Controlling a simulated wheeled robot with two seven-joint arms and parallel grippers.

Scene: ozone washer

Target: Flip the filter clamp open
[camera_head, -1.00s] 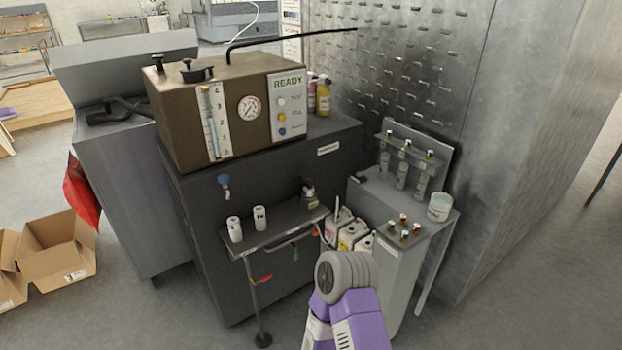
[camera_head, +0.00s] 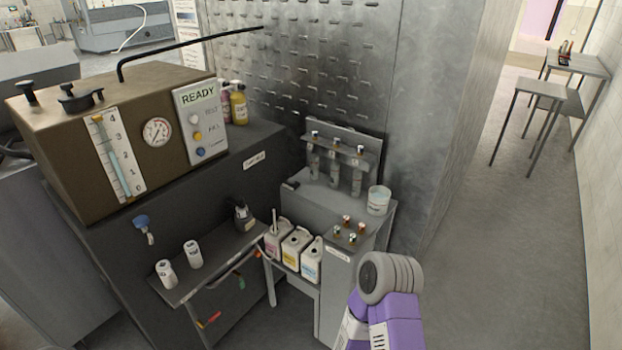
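No part that I can surely call the filter clamp shows at this size. The washer (camera_head: 130,137) is a brown box with a READY panel (camera_head: 200,120), a gauge and a level tube, on a dark cabinet (camera_head: 105,245) at left. A grey stand (camera_head: 338,262) to its right carries three clear upright cylinders with orange-topped caps (camera_head: 334,160) on a back panel. A purple and grey link of my arm (camera_head: 385,305) shows at the bottom right of centre. Neither of my grippers is in view.
White canisters (camera_head: 296,247) stand between cabinet and stand. Two white bottles (camera_head: 166,273) stand on a narrow shelf (camera_head: 215,262). A white tub (camera_head: 378,200) and small capped vials (camera_head: 346,228) are on the stand. Open floor (camera_head: 500,260) lies right, with tables (camera_head: 570,65) beyond.

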